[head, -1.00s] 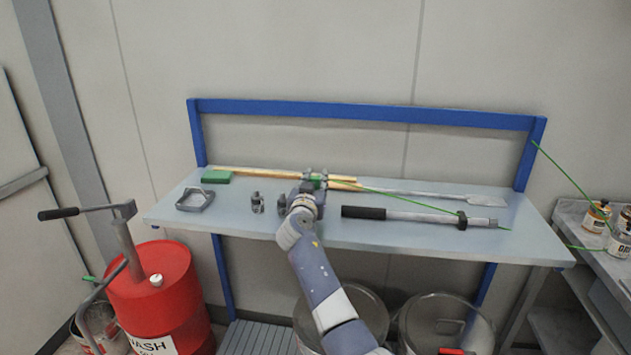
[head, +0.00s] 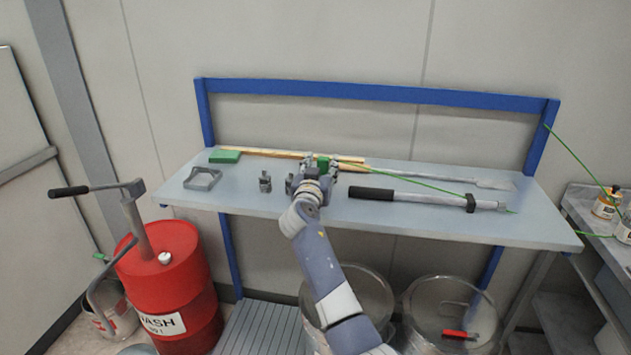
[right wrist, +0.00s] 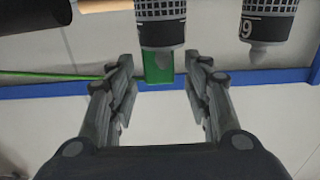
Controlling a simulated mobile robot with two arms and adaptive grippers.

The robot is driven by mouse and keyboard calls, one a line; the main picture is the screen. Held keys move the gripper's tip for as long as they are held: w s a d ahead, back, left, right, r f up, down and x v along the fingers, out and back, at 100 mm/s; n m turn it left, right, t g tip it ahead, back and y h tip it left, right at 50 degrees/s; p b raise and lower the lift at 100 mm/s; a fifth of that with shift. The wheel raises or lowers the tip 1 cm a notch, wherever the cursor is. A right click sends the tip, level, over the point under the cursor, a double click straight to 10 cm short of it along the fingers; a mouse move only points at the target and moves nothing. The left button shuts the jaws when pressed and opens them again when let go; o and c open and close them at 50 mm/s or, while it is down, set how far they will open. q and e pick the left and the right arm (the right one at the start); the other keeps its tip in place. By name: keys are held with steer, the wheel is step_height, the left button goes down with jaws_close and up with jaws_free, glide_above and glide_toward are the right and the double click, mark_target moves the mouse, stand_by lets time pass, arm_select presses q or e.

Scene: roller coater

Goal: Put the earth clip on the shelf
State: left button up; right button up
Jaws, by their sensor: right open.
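The earth clip is a small green block (head: 323,165) with a thin green cable running from it to the right. It sits over the pale grey shelf (head: 235,197), near the middle. My right gripper (head: 322,163) is open, with one finger on each side of the clip. In the right wrist view the green clip (right wrist: 158,68) shows between the open fingertips (right wrist: 158,85), with a gap on both sides. A dark grey knurled fitting covers part of it there. I cannot tell whether the clip rests fully on the shelf. My left gripper is not in view.
On the shelf lie a black-handled bar tool (head: 420,197), a wooden-handled scraper, a green block (head: 225,156), a grey metal frame (head: 203,178) and small fittings (head: 265,181). A blue rail (head: 380,91) runs behind. A red drum (head: 170,280) stands front left.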

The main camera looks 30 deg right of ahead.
steer(key=b+v, duration=0.1)
steer(key=v, duration=0.8)
steer(key=shift+s+a, duration=0.1)
steer(key=shift+s, duration=0.05)
